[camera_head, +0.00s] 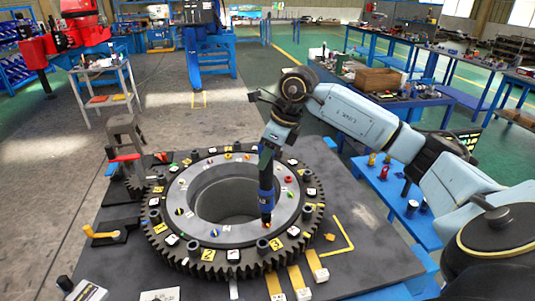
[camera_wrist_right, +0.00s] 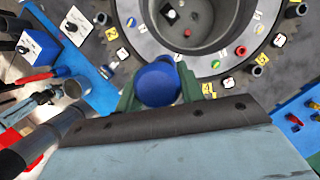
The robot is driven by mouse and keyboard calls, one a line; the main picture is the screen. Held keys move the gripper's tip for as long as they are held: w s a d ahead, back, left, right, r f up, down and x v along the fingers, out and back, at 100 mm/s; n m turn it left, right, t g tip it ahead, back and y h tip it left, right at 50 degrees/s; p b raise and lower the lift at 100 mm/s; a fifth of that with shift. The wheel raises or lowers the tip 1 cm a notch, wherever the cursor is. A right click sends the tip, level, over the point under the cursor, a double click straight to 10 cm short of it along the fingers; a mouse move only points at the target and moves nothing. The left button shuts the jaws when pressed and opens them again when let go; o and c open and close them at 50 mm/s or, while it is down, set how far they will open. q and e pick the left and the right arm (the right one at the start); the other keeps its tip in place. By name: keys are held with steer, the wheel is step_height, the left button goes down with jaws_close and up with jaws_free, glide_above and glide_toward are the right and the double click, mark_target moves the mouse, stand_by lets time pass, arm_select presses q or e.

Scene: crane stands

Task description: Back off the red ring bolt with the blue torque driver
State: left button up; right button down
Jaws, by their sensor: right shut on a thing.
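The blue torque driver (camera_head: 266,201) stands nearly upright over the front right part of the ring, its lower tip at the ring's face. My right gripper (camera_head: 270,150) is shut around its upper part. The driver's round blue top shows between the fingers in the right wrist view (camera_wrist_right: 158,84). A red bolt head (camera_head: 288,179) sits on the ring behind and to the right of the driver; it also shows in the right wrist view (camera_wrist_right: 241,51). A small orange-red spot shows at the driver's tip; whether the tip is seated on a bolt is unclear. My left gripper is out of view.
The toothed ring (camera_head: 206,262) lies on a dark table, with coloured bolts, black sockets and numbered tags around it. A grey stand (camera_head: 126,132) and a yellow-handled tool (camera_head: 101,234) are at the left. A blue side bench (camera_head: 397,199) holds small parts at the right.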

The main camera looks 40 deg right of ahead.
steer(key=shift+f+b, duration=0.8)
steer(key=shift+f, duration=0.05)
stand_by(1.0)
steer(key=shift+f, duration=0.15)
stand_by(1.9)
stand_by(0.7)
